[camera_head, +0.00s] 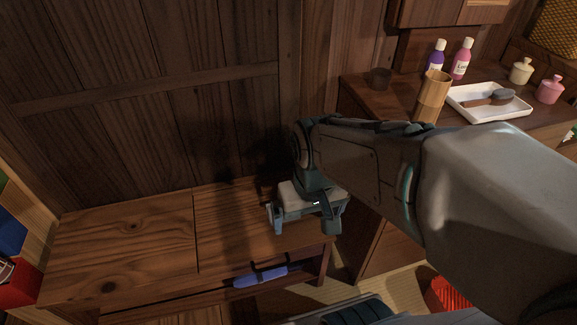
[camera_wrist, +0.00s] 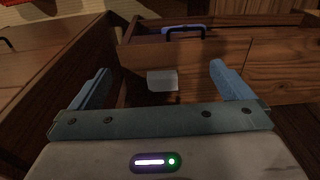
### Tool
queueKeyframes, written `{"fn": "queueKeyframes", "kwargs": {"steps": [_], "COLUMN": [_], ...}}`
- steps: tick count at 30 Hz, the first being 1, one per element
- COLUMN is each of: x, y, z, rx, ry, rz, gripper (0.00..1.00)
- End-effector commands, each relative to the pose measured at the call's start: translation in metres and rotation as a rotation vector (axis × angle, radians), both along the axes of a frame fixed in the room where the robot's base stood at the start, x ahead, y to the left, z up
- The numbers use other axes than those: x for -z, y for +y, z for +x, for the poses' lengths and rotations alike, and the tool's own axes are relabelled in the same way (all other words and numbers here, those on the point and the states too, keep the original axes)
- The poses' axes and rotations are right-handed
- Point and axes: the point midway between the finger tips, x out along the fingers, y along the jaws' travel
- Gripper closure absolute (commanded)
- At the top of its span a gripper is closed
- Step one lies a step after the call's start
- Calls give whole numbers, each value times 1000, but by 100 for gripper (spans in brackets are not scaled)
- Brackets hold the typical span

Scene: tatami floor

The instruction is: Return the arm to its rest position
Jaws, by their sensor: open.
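My arm reaches in from the right in the head view. My gripper (camera_head: 303,217) is at the right end of a low wooden cabinet (camera_head: 125,240), pointing down. In the wrist view its two blue fingers stand wide apart, with nothing held between them (camera_wrist: 162,84). A pale, flat-looking rectangular thing (camera_wrist: 162,80) shows beyond the fingers, apart from them; I cannot tell what it is.
At right, a taller cabinet bears a white tray (camera_head: 518,111) with a brush, a bamboo cup (camera_head: 432,92), bottles (camera_head: 462,60) and jars (camera_head: 521,72). A wooden wall stands behind.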

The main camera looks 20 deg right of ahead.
Motion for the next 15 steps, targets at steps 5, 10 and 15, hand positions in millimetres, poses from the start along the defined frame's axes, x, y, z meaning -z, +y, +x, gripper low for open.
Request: {"fn": "queueKeyframes", "kwargs": {"steps": [5,10,15], "x": [0,-18,-67], "y": [0,-1,-4], "z": [0,2,5], "rx": [0,4,17], "ry": [0,-6,-25], "rz": [0,-3,-13], "gripper": [0,0,0]}}
